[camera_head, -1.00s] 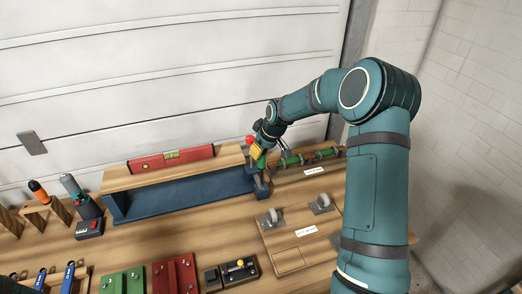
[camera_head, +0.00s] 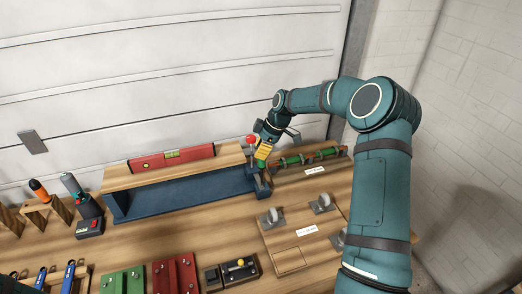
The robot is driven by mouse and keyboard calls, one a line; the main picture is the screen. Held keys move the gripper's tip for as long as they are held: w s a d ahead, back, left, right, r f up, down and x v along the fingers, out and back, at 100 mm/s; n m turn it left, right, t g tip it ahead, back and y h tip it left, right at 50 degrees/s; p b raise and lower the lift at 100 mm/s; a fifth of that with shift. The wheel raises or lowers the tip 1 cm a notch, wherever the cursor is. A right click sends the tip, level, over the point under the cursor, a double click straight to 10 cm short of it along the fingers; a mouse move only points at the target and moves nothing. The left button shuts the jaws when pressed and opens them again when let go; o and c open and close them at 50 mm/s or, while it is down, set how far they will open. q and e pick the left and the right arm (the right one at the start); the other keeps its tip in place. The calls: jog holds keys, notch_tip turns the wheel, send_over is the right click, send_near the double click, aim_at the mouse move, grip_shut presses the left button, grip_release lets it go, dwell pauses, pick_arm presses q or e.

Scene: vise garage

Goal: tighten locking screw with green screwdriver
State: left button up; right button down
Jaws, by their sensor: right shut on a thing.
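My right gripper (camera_head: 264,151), with yellow finger pads, is at the right end of the blue vise (camera_head: 180,196). It is shut on the green screwdriver (camera_head: 261,164), of which only a small green part shows below the fingers. The screwdriver is just above the dark block at the vise's right end. The locking screw is hidden or too small to make out, so I cannot tell whether the tip touches it. My left gripper is not in view.
A wooden board with a red spirit level (camera_head: 172,158) lies over the vise. A rack of green and orange tools (camera_head: 308,157) is right of the gripper. A hinged wooden panel (camera_head: 301,241), red case (camera_head: 174,274) and green case (camera_head: 122,281) are nearer. Bare bench lies between.

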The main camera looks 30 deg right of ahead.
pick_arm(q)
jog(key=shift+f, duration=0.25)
pick_arm(e)
jog(key=shift+f, duration=0.35)
dwell(0.3)
jog(key=m+t+h, duration=0.1)
jog(key=m, duration=0.2)
jog(key=shift+m, duration=0.3)
jog(key=m+h, duration=0.1)
jog(key=m, duration=0.2)
jog(key=shift+t, duration=0.3)
jog(key=shift+f+m, duration=0.1)
jog(key=shift+m, duration=0.2)
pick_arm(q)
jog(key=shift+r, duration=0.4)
pick_arm(e)
jog(key=shift+d+r, duration=0.15)
jog(key=shift+r, duration=0.65)
pick_arm(q)
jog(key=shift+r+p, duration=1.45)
jog(key=shift+p, duration=0.2)
pick_arm(e)
jog(key=shift+r, duration=2.8)
